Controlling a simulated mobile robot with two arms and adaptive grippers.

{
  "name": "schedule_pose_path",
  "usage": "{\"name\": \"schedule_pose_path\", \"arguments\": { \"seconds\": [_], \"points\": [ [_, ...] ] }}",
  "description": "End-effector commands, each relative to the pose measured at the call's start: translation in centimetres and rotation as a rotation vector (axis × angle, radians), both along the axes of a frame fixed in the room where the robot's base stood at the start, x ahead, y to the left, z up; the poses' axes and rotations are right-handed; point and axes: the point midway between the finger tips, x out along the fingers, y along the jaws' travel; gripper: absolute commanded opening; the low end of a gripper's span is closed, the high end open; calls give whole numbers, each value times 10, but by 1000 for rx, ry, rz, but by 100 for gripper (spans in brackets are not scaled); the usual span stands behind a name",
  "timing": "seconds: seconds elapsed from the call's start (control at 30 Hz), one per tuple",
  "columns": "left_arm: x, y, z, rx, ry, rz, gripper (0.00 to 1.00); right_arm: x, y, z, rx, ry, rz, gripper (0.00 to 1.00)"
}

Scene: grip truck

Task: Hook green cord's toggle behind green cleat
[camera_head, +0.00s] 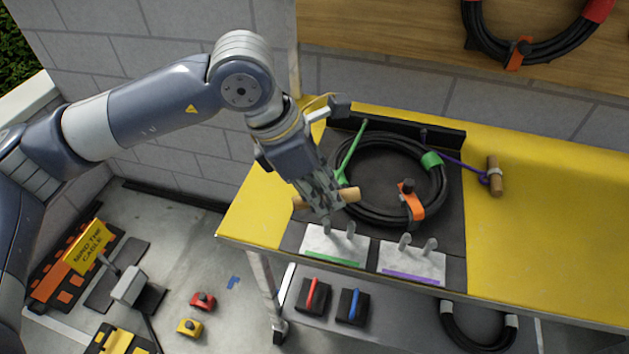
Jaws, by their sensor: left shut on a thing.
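The green cord (351,148) runs from the back of the black mat down to its wooden toggle (350,195). My left gripper (325,203) is shut on this toggle. The toggle's ends stick out on both sides of the fingers, and its middle is hidden. The green cleat (318,243) is a grey block with two upright pins and a green stripe along its front. It stands at the bench's front edge, just below the gripper in the picture. The toggle appears apart from the pins; its height above them is hard to tell. My right gripper is out of view.
A coiled black cable (378,217) with an orange strap (411,204) lies right of the gripper. The purple cleat (412,264) stands right of the green one. A purple cord (455,161) ends in a wooden toggle (494,176). The yellow bench top (550,230) at right is clear.

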Motion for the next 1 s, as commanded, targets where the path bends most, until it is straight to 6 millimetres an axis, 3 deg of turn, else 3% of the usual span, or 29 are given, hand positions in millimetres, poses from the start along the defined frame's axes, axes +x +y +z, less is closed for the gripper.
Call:
{"name": "schedule_pose_path", "arguments": {
  "seconds": [0.5,1.0],
  "points": [
    [-42,-21,-1,0,0,-439,0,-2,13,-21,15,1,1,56],
    [-36,-18,-2,0,0,-455,0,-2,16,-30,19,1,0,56]
  ]
}}
